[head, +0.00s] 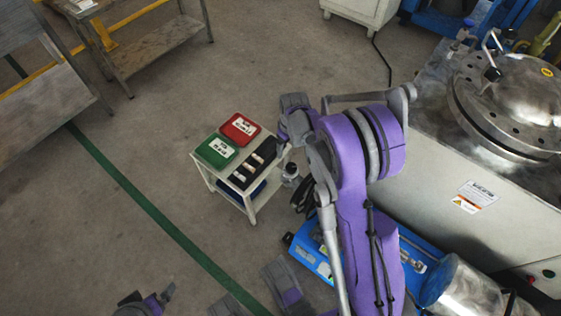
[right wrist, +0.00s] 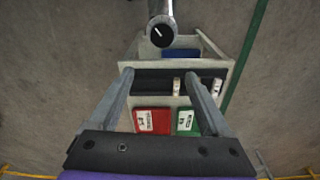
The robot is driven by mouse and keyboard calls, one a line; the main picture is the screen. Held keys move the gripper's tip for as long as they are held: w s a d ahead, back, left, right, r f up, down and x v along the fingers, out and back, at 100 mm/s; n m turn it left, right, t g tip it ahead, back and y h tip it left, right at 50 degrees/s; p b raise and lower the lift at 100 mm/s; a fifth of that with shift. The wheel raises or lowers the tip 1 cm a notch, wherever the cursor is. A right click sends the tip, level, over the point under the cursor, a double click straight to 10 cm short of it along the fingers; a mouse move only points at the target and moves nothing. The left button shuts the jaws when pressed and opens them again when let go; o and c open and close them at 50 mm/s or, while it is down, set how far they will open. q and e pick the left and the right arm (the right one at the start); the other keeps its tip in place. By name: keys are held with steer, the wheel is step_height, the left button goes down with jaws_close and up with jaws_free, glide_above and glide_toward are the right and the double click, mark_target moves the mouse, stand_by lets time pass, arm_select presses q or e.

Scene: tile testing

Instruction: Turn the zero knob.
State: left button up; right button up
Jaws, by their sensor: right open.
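A round black knob (right wrist: 161,34) with a white pointer line sits on the end of a shiny metal cylinder at the top of the right wrist view. Its pointer slants toward the upper left. A small metal fitting shows beside the cart in the head view (head: 290,172), partly behind my right arm; its knob is too small to make out there. My right gripper (right wrist: 157,74) is open, with its two grey fingers spread and nothing between them. The knob lies beyond the fingertips, apart from them. In the head view the right gripper (head: 288,118) is above the cart's edge.
A small white cart (head: 203,176) holds a red case (head: 240,129), a green case (head: 216,151) and a black tray (head: 238,178) with small white-labelled items. A blue case (head: 310,252) and a large metal vessel (head: 520,95) stand at the right.

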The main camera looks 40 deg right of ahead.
mark_target(291, 166)
steer(key=shift+g, duration=0.5)
steer(key=f+b, duration=0.1)
steer(key=f, duration=0.2)
steer(key=s+f+b, duration=0.1)
steer(key=f, duration=0.3)
steer(key=s+f+b, duration=0.1)
steer(key=f, duration=0.2)
steer(key=shift+s+d+f, duration=0.1)
steer(key=shift+d+f, duration=0.1)
jaws_close()
